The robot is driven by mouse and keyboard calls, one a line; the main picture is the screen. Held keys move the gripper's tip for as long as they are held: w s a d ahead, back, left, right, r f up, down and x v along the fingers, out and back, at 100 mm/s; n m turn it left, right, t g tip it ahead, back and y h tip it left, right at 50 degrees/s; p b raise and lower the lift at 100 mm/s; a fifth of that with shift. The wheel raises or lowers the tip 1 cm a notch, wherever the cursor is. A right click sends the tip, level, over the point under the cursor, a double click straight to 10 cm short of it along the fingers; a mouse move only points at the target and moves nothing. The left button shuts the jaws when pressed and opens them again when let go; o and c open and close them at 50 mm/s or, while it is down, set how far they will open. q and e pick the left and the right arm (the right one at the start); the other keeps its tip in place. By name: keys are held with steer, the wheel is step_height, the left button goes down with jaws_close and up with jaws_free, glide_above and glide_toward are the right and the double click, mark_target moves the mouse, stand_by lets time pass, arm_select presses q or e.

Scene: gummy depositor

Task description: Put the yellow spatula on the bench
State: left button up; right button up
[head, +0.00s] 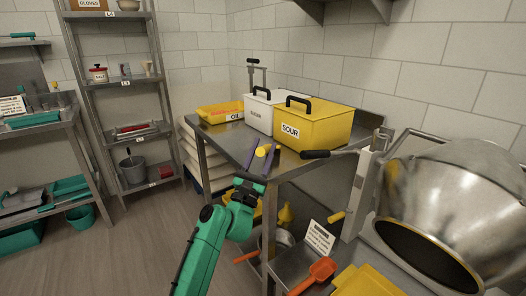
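My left gripper (262,160) reaches over the near edge of the steel bench (225,137). Its two purple fingers stand apart with a gap between them. A small yellow piece (262,150), which looks like part of the yellow spatula, shows between the fingertips at bench height. The rest of it is hidden or too small to make out, and I cannot tell whether it touches the fingers. My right gripper is not in view.
A yellow OIL tray (215,112), a white SUGAR bin (260,115) and a yellow SOUR bin (318,130) stand along the bench's back. A large steel drum (455,190) is at right. An orange scoop (322,268) lies below. Shelves are at left.

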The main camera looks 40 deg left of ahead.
arm_select(q)
steer(key=shift+r, duration=0.1)
steer(key=b+v, duration=0.4)
steer(key=v, duration=0.8)
